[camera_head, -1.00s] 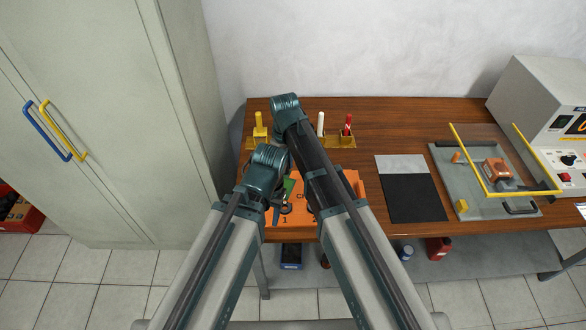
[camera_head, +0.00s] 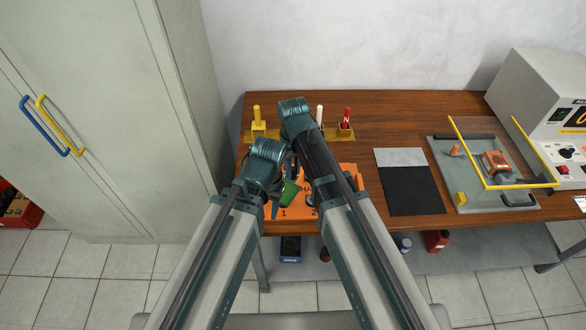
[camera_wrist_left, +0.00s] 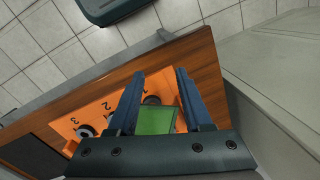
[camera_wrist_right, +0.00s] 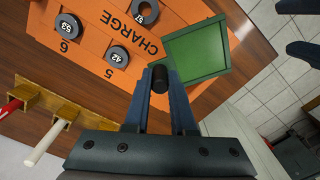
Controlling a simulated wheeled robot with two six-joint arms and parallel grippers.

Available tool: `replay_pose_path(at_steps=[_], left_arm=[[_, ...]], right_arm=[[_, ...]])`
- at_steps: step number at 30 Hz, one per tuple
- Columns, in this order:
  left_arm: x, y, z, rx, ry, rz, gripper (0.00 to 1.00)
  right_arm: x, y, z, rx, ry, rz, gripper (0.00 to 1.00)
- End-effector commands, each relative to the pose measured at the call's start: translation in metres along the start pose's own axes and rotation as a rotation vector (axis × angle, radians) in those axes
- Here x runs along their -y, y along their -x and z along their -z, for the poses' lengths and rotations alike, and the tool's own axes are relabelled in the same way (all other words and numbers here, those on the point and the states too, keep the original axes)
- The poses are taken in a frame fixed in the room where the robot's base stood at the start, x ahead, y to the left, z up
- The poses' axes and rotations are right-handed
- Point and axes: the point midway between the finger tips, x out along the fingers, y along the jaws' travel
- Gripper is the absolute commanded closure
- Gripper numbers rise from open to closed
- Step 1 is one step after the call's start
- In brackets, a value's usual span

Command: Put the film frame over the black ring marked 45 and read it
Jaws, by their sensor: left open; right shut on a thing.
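The film frame is a green square (camera_wrist_right: 195,52) with a dark green rim and a black handle (camera_wrist_right: 159,78). My right gripper (camera_wrist_right: 160,88) is shut on that handle. The film shows above the orange board in the head view (camera_head: 290,191). In the left wrist view the film (camera_wrist_left: 155,120) appears between the fingers of my open left gripper (camera_wrist_left: 156,78); contact cannot be told. A dark ring (camera_wrist_left: 152,100) at slot 1 shows at the film's edge. Rings marked 53 (camera_wrist_right: 69,25), 42 (camera_wrist_right: 117,57) and apparently 57 (camera_wrist_right: 145,11) lie on the board. No 45 is legible.
The orange CHARGE board (camera_wrist_right: 92,42) lies at the table's left end. Yellow holders with a white rod (camera_head: 320,115) and a red N rod (camera_head: 346,117) stand behind. A black-and-grey mat (camera_head: 411,190), a fixture with yellow frame (camera_head: 485,187) and an instrument (camera_head: 545,110) are right.

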Motion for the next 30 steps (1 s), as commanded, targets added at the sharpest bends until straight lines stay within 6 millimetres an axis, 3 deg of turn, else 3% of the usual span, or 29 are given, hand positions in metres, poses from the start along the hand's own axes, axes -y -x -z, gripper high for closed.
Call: replay_pose_path(at_steps=[12, 30], left_arm=[[-0.004, -0.038, 0.002, 0.000, 0.000, 0.000, 0.50], [-0.004, -0.042, 0.003, 0.000, 0.000, 0.000, 0.50]], right_arm=[[0.000, -0.039, 0.000, 0.000, 0.001, 0.000, 1.00], [0.000, -0.042, 0.000, 0.000, 0.000, 0.000, 1.00]])
